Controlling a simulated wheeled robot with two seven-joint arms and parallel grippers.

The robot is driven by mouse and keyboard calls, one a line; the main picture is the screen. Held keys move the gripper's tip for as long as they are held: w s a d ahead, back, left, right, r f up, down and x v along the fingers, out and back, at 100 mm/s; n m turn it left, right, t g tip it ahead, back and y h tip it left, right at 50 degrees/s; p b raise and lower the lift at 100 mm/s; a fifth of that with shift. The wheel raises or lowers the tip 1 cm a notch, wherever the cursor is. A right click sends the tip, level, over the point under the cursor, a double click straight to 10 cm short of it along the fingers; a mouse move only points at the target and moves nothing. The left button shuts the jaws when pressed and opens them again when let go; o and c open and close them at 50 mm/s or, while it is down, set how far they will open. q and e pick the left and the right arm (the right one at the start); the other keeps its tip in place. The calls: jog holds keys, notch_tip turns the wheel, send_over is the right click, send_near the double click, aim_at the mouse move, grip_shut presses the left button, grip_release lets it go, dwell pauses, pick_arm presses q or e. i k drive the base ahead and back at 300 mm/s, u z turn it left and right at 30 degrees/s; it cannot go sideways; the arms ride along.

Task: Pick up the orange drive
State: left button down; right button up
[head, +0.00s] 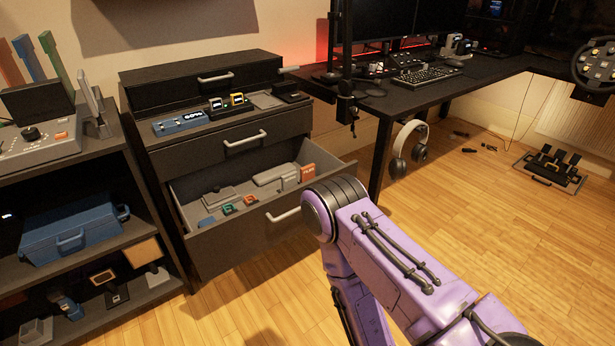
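An open drawer (190,225) in the dark cabinet holds several small things. A small orange item (250,200) lies near its front edge, beside a small teal item (228,209). A flat orange-red box with lettering (308,172) stands at the drawer's right end. Which of these orange things is the drive is too small to tell. My purple right arm reaches in from the lower right, its bend in front of the drawer's right corner. Neither gripper is in view.
A shelf unit with a blue toolbox (72,235) stands left. The black desk (440,92) with headphones (410,145) hanging below is right. Pedals (548,168) lie on the otherwise mostly clear wooden floor.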

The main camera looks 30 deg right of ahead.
aim_at(308, 172)
jog(key=k, duration=1.25)
jog(key=z, duration=0.55)
jog(key=i, duration=0.4)
jog(key=z, duration=0.6)
jog(key=i, duration=0.8)
jog(key=u, duration=0.15)
